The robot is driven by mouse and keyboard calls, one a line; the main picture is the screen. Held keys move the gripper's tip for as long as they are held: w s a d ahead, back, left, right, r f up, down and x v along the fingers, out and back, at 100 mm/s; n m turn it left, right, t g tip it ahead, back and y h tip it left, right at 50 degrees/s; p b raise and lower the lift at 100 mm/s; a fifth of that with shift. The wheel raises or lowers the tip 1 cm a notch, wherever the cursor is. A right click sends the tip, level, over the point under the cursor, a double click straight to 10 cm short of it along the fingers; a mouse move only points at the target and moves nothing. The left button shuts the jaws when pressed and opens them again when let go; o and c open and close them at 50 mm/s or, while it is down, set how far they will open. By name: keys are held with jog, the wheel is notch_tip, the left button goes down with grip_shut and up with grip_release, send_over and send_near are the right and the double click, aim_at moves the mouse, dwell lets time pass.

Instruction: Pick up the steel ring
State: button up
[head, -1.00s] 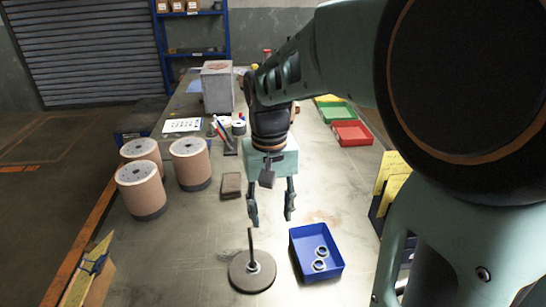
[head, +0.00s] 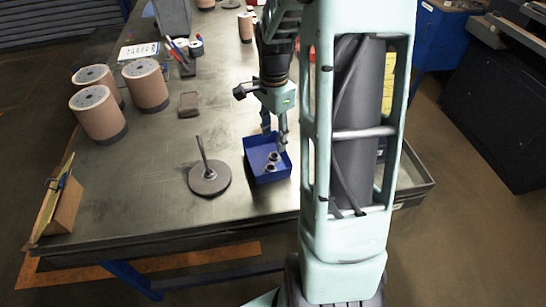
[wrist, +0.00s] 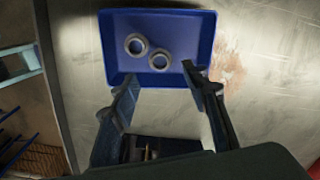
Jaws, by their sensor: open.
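Two small steel rings lie in a blue tray (head: 253,160) on the table. One ring (wrist: 136,45) is at the left in the wrist view. The other ring (wrist: 159,61) lies close beside it, lower right; I cannot tell whether they touch. In the head view they are small and pale, one farther back (head: 273,157) and one nearer (head: 269,168). My gripper (head: 274,137) is open and empty above the tray. In the wrist view my gripper's fingertips (wrist: 159,73) straddle the tray's near part, with the right ring between them.
A round grey disc base (head: 213,186) with an upright rod stands left of the tray. A dark block (head: 188,104) and several brown drums (head: 101,112) stand farther left. A yellow-and-brown holder (head: 58,205) is at the table's left edge. Table between disc and front edge is clear.

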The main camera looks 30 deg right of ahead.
aim_at(274, 152)
notch_tip(274, 152, down, 7)
jog(key=shift+r, duration=0.2)
jog(key=shift+d, duration=0.1)
jog(key=c, duration=0.9)
